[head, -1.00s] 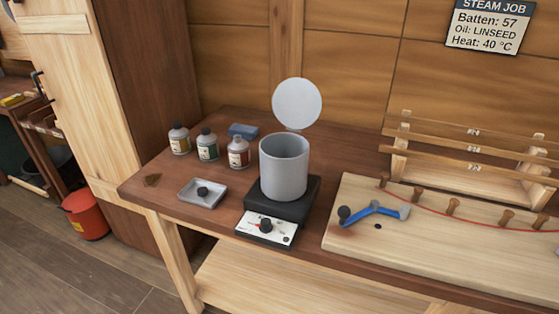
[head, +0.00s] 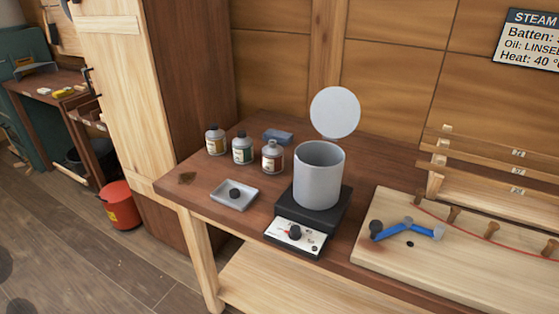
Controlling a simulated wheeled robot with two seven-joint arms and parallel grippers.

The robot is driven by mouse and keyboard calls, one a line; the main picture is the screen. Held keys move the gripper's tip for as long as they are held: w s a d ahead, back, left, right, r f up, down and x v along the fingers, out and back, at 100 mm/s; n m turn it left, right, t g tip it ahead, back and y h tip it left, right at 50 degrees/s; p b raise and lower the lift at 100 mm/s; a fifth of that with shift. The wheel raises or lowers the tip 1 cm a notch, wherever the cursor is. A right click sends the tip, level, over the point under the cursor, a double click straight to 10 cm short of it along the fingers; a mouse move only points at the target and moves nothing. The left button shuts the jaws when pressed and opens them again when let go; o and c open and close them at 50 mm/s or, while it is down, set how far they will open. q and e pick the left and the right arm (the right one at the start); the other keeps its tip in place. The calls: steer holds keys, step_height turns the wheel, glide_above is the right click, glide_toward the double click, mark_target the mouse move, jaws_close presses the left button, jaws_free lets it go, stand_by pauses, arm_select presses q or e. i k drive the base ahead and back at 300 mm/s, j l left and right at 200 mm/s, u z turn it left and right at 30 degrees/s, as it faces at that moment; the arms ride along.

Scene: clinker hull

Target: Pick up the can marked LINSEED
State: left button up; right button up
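Three small grey cans with dark caps stand upright in a row at the left of the wooden bench. The left can (head: 215,141) has a yellowish label, the middle can (head: 242,149) a green label, and the right can (head: 273,158) a reddish-brown label. The writing on them is too small to read, so I cannot tell which is marked LINSEED. Neither of my grippers is in view.
A grey pot (head: 318,177) with its round lid (head: 335,112) raised stands on a black heater (head: 293,235) right of the cans. A shallow tray (head: 234,195) lies in front of them and a blue block (head: 277,136) behind. A board (head: 460,262) with a blue tool (head: 407,229) fills the right.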

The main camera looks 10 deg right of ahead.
mark_target(273, 154)
steer(key=i+j+z, duration=0.15)
steer(key=j, duration=0.2)
steer(key=i+j+z, duration=0.25)
steer(key=i+j, duration=0.15)
steer(key=j, duration=0.3)
steer(key=i+j+z, duration=0.15)
steer(key=j, duration=0.25)
